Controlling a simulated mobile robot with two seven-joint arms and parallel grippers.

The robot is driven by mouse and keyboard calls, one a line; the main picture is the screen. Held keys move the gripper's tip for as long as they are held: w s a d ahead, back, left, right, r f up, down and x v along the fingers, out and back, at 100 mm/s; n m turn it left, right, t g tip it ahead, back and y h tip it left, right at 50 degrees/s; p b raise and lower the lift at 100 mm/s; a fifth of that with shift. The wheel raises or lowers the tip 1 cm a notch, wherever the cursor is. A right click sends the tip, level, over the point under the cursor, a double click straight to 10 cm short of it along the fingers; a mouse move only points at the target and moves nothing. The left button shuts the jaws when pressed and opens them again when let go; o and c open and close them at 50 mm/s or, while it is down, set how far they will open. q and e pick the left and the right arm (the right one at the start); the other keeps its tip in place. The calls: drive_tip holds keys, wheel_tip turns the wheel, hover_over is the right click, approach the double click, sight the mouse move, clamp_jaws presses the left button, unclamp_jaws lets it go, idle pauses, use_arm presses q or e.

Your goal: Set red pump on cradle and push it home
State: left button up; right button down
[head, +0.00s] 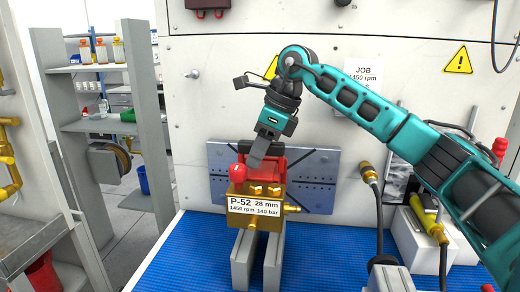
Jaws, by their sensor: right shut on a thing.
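The red pump (272,173) has a red body behind a brass front block, with a red round cap at its left. Its label reads P-52, 28 mm, 1450 rpm, 140 bar. My right gripper (262,153) reaches down from above and is shut on the red part of the pump. The cradle (242,262) shows as two grey upright rails below the brass block. The pump is above the rails; I cannot tell whether it rests on them. My left gripper is not in view.
A slotted grey plate (312,190) is on the wall behind the pump. A blue ribbed mat (190,262) covers the bench and is clear at the left. Hoses with brass ends (367,170) stand at the right, near a white box (408,240). A job sheet (362,78) hangs above.

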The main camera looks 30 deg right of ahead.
sight(258, 170)
drive_tip(key=shift+f, duration=0.8)
drive_tip(key=shift+f+b, duration=1)
drive_tip(key=shift+f, duration=0.35)
drive_tip(key=shift+p, duration=0.3)
drive_tip(key=shift+f, duration=0.1)
idle(0.5)
drive_tip(key=shift+f+b, duration=0.4)
drive_tip(key=shift+f, duration=0.2)
idle(0.6)
